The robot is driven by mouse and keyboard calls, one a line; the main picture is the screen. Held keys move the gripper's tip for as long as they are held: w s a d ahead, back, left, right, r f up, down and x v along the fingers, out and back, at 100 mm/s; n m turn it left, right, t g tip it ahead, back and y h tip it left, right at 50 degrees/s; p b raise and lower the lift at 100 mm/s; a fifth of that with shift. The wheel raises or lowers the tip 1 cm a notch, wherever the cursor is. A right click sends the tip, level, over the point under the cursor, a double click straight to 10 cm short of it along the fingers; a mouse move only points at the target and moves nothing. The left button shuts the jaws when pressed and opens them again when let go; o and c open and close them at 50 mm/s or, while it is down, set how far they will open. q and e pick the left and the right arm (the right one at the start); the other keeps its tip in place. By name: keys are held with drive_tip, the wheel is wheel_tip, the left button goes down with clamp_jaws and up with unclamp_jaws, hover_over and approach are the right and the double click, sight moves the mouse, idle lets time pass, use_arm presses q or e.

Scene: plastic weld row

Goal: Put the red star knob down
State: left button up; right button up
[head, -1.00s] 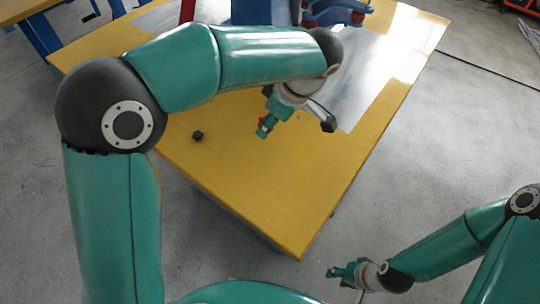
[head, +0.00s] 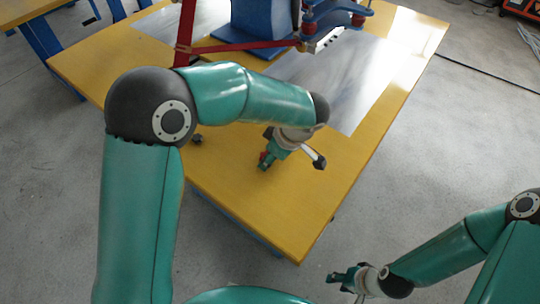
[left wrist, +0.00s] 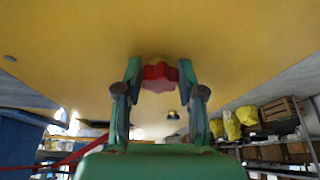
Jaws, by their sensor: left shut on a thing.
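The red star knob (left wrist: 160,76) is between the two fingertips of my left gripper (left wrist: 158,82) in the left wrist view, and the fingers are shut on it. In the head view my left gripper (head: 265,164) is low over the near part of the yellow table (head: 290,215). Only a bit of the red knob (head: 263,156) shows there. I cannot tell whether the knob touches the table top. My right gripper (head: 340,278) is out beyond the table's near right edge, over the floor; its finger opening is too small to read.
A small dark knob (head: 197,140) lies on the table to the left, partly behind my left arm. A blue machine with a red frame (head: 262,25) stands at the back by a grey metal sheet (head: 355,85). The table's near corner is clear.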

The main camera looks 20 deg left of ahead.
use_arm(q)
drive_tip(key=shift+f, duration=0.15)
drive_tip(key=o, duration=1.1)
drive_tip(key=shift+c, duration=0.2)
drive_tip(key=shift+r, duration=0.25)
drive_tip(key=v, duration=1.1)
drive_tip(key=shift+d+r+p, duration=0.2)
drive_tip(key=shift+r+p, duration=0.15)
drive_tip(key=shift+p, duration=0.05)
drive_tip(key=shift+s, duration=0.15)
